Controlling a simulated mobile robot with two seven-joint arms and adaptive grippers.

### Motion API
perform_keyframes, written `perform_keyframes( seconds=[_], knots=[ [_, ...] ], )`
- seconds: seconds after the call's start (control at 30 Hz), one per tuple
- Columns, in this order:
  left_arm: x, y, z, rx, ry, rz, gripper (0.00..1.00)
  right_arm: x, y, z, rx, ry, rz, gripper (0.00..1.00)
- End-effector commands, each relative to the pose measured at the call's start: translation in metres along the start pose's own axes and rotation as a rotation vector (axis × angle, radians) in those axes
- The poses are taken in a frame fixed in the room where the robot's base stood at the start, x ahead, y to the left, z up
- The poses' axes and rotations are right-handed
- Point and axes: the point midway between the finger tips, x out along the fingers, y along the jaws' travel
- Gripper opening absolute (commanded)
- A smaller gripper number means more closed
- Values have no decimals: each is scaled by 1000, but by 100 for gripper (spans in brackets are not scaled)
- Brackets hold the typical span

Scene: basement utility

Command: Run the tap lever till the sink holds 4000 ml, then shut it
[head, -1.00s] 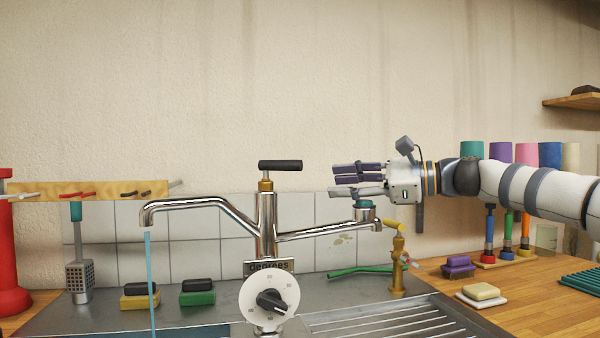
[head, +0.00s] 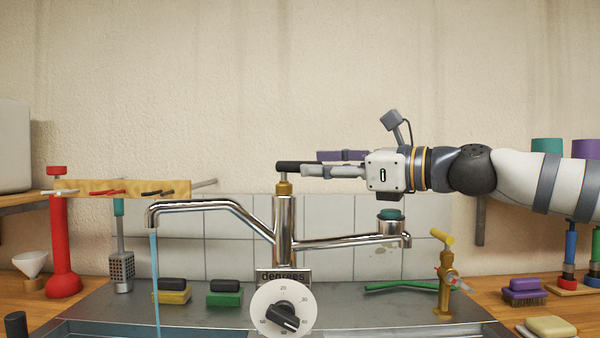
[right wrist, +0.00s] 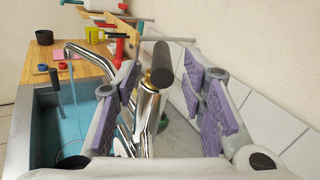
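The tap (head: 285,222) is chrome, with a black lever (head: 297,166) on top pointing right. Water (head: 156,275) runs from its left spout. In the right wrist view the sink (right wrist: 28,125) holds blue water (right wrist: 88,118); I can read no volume. My right gripper (head: 318,164) reaches in from the right at lever height. In the right wrist view the lever (right wrist: 163,65) lies between the two spread, purple-padded fingers (right wrist: 170,98), with gaps on both sides. My right gripper is open. My left gripper is not in view.
A dial (head: 282,307) marked "degrees" is on the tap front. A second arm (head: 350,242) with a green-topped end extends right below my gripper. A brass valve (head: 446,275) stands at right. A wooden rack (head: 125,189) is at left. The wall is close behind.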

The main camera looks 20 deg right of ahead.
Motion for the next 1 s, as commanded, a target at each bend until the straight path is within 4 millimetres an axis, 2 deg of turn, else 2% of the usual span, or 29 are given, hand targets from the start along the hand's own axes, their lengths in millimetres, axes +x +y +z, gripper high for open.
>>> perform_keyframes(
  seconds=[0.03,0.2,0.33,0.57,0.73,1.0],
  knots=[
    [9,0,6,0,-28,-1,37,17,-1,-12,9,12,4,38],
    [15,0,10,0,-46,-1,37,43,-1,-6,5,5,1,38],
    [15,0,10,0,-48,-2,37,50,-1,-2,2,1,0,38],
    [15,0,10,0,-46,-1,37,50,0,0,0,-1,-1,38],
    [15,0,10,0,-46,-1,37,50,0,0,0,-1,-1,0],
    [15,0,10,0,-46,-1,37,50,0,0,0,-1,-1,0]
  ],
)
